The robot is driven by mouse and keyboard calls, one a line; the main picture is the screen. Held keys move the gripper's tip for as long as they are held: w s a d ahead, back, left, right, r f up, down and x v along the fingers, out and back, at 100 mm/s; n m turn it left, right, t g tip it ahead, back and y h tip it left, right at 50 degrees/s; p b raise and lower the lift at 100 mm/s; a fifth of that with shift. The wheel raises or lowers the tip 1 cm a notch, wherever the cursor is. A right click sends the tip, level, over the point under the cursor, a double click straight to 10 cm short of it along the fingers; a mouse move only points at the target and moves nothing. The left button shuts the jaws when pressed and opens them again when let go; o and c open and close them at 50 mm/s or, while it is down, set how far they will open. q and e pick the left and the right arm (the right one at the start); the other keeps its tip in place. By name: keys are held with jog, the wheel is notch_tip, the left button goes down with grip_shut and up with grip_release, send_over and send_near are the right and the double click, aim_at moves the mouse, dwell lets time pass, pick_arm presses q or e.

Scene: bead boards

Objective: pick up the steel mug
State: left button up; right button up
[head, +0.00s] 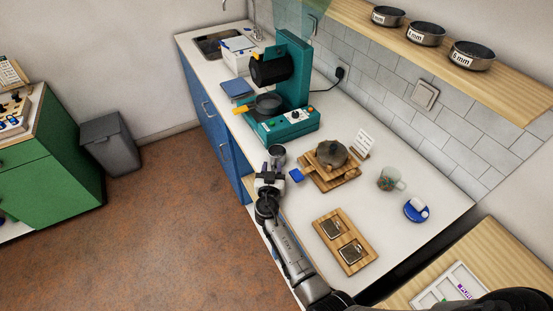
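The steel mug (277,152) is a small grey metal cup near the front edge of the white counter, just in front of the teal machine. My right gripper (272,167) reaches up from the bottom of the head view and is right at the near side of the mug. Its fingers are small and partly hidden by the gripper's own body, so I cannot tell whether they are open or touching the mug. My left gripper is not in view.
The teal machine (293,95) stands behind the mug. To the right are a pot (331,153) on a wooden board, a blue-handled item (297,175), a glass mug (389,179) and a blue dish (416,212). A wooden tray (329,231) lies nearer. The counter between them is clear.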

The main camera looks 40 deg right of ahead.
jog(key=shift+c, duration=0.4)
grip_shut()
jog(key=shift+r, duration=0.1)
